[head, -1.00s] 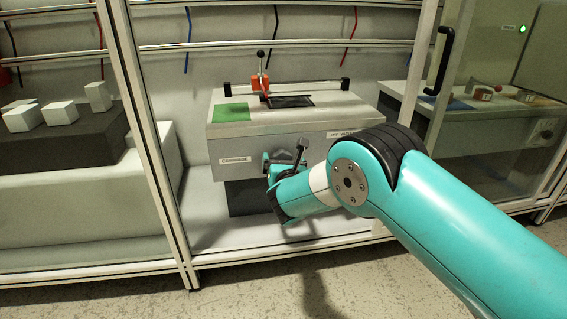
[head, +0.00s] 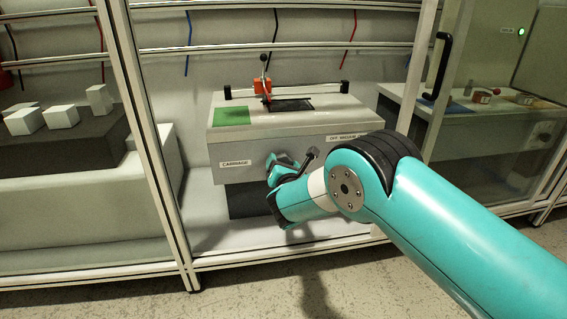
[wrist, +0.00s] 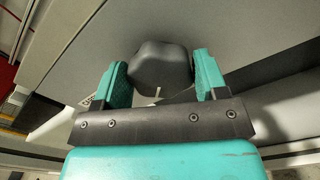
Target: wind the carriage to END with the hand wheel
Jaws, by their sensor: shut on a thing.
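The carriage (head: 262,87) is a small red block with an upright dark lever. It sits on a rail across the top of a grey cabinet, near the left edge of a dark patch (head: 293,105). A green patch (head: 231,116) lies to its left. No END mark is readable. My gripper (head: 281,160) is at the cabinet's front face, right of the CARRIAGE label (head: 235,163). In the wrist view its two teal fingers stand either side of a dark hand wheel part (wrist: 160,68). A dark crank-like piece (head: 311,156) shows beside the gripper; what it belongs to is unclear.
The grey cabinet (head: 280,140) stands in a metal-framed bay. A frame post (head: 155,140) stands to the left, and a glazed door with a black handle (head: 445,62) to the right. White blocks (head: 60,114) sit in the left bay.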

